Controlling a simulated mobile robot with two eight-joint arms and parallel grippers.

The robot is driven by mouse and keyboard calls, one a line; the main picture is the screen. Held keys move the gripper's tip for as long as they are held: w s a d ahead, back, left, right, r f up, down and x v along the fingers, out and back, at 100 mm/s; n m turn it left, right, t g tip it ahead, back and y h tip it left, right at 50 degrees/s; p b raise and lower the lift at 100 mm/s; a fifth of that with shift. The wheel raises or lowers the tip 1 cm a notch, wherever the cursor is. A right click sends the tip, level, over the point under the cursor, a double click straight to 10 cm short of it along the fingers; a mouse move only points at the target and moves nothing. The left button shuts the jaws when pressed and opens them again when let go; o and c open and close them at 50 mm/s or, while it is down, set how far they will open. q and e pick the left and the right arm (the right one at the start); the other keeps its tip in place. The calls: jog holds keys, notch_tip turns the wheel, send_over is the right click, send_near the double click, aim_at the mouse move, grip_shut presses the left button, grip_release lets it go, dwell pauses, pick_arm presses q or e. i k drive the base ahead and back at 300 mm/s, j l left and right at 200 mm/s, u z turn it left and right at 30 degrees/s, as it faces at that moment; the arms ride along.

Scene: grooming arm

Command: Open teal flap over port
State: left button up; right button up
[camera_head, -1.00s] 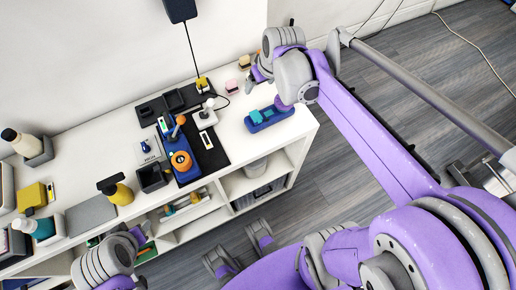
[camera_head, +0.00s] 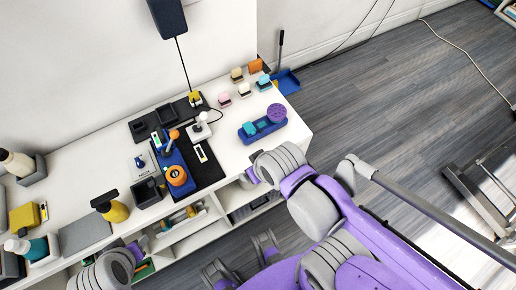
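A blue holder (camera_head: 258,135) lies near the right end of the white counter. A small teal piece (camera_head: 249,128), which looks like the flap, sits at its left end, and a round purple piece (camera_head: 276,112) at its right end. Whether the teal piece is raised or lying flat, and any port beneath it, are too small to tell. My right gripper (camera_head: 251,174) is in front of the holder at the counter's front edge, apart from it; its fingertips are mostly hidden by the wrist. My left gripper (camera_head: 138,250) is low at the counter's front left, away from the holder.
A black mat (camera_head: 212,174) carries a blue stand (camera_head: 182,186) with orange parts. Small coloured blocks (camera_head: 244,90) stand behind the holder, with a blue dustpan (camera_head: 286,82) beyond. The counter around the holder is mostly bare.

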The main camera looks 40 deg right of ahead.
aim_at(250, 128)
jog(key=k+z, duration=0.15)
jog(key=z, duration=1.05)
